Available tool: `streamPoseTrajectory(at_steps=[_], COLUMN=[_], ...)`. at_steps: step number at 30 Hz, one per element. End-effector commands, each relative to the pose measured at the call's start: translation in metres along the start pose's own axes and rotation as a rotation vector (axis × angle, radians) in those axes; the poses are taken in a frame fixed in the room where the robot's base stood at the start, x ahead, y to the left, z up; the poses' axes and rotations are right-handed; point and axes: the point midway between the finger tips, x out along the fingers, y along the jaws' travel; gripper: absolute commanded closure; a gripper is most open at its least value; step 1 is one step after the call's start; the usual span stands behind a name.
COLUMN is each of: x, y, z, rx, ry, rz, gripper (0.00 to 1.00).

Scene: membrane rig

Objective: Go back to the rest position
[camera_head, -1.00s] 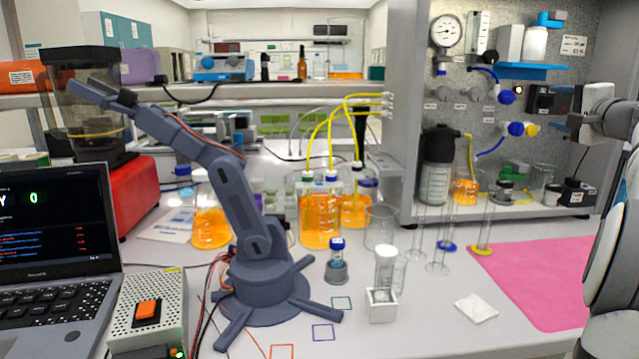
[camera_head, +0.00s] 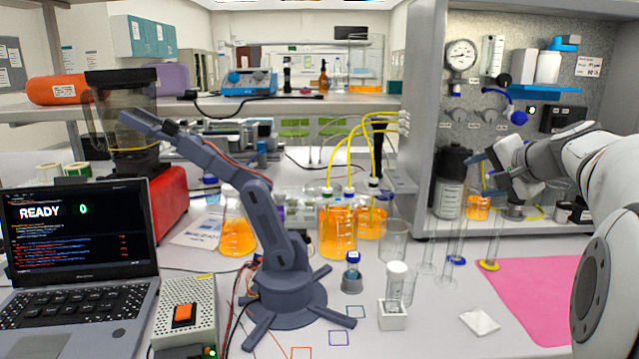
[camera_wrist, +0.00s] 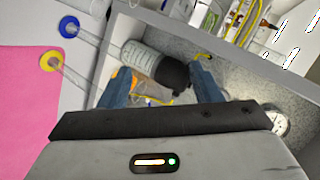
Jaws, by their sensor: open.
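My gripper (camera_head: 482,158) is at the right in the head view, on my white arm, in front of the panel cabinet (camera_head: 424,130). Its two blue fingers stand apart. In the wrist view my gripper (camera_wrist: 163,75) is open, with nothing held between the fingers. The black-capped bottle (camera_wrist: 150,62) shows beyond them and also stands in the cabinet in the head view (camera_head: 447,185). An orange-filled beaker (camera_head: 477,207) is partly hidden behind my gripper. The lower right of the cabinet is hidden by my arm.
A blue-grey small arm (camera_head: 262,220) stands mid-bench beside orange flasks (camera_head: 337,238). A white tube holder (camera_head: 393,316) is near the front. The laptop (camera_head: 80,235) reads READY.

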Motion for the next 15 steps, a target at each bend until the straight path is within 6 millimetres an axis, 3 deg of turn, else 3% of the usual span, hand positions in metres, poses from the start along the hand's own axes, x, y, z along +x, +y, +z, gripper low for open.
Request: streamPoseTrajectory(at_steps=[1, 3, 5, 9, 12, 15], x=[-0.005, -0.011, -0.020, -0.057, -0.088, -0.113], y=[-0.011, -0.005, 0.004, 0.039, 0.070, 0.098], z=[0.037, 0.090, 0.134, 0.226, 0.271, 0.300], rx=[-0.055, -0.148, -0.235, -0.469, -0.636, -0.775], ry=[-0.063, -0.150, -0.225, -0.391, -0.486, -0.554], rz=[0.053, 0.143, 0.219, 0.386, 0.483, 0.554], gripper=[0.42, 0.42, 0.42, 0.42, 0.42, 0.42])
